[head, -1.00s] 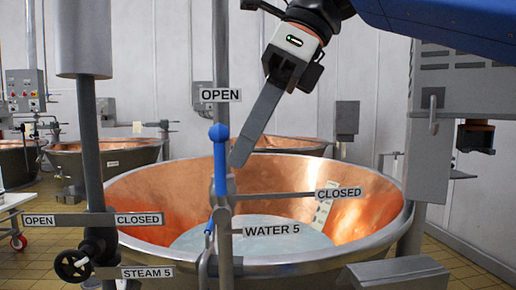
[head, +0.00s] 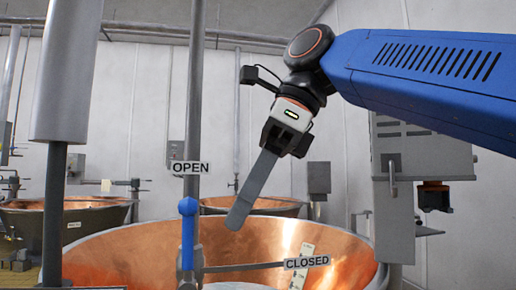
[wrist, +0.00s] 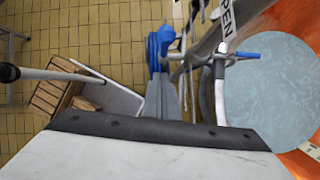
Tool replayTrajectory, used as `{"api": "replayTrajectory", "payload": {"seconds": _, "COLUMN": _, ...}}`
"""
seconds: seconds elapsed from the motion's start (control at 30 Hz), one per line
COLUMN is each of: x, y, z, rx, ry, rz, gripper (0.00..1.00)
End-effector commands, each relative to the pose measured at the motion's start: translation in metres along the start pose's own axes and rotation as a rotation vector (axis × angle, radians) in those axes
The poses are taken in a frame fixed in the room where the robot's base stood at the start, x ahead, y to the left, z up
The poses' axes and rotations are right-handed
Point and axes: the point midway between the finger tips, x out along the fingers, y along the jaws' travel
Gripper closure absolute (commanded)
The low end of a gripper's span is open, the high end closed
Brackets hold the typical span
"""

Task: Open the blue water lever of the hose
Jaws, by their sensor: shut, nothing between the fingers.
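The blue water lever (head: 187,235) stands upright on the vertical pipe, its round knob just below the OPEN sign (head: 190,168). The CLOSED sign (head: 306,263) is on a bar to its right. My gripper (head: 236,222) is shut and empty. Its long grey fingers point down and left, with the tips right of the lever and a visible gap between in the picture. In the wrist view, the fingers (wrist: 163,100) point toward a blue shape with a rounded knob; I cannot tell how near it is. Another blue handle (wrist: 243,55) shows by the OPEN sign.
The copper vat (head: 120,255) fills the lower part of the head view; liquid (wrist: 270,90) shows in the wrist view. A thick grey column (head: 70,75) stands at left and a grey cabinet (head: 400,200) at right. Tiled floor (wrist: 100,30) shows below.

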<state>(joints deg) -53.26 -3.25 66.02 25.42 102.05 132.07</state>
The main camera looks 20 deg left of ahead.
Motion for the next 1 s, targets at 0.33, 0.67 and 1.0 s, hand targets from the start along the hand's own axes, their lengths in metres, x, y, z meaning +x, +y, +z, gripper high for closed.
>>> {"api": "replayTrajectory", "payload": {"seconds": 0.33, "x": -0.046, "y": 0.001, "z": 0.012, "rx": 0.001, "ry": 0.001, "rz": -0.001, "gripper": 1.0}}
{"api": "replayTrajectory", "payload": {"seconds": 0.67, "x": -0.078, "y": 0.003, "z": 0.02, "rx": 0.001, "ry": 0.002, "rz": 0.001, "gripper": 1.0}}
{"api": "replayTrajectory", "payload": {"seconds": 1.0, "x": -0.083, "y": 0.004, "z": 0.021, "rx": 0.002, "ry": 0.003, "rz": 0.001, "gripper": 1.0}}
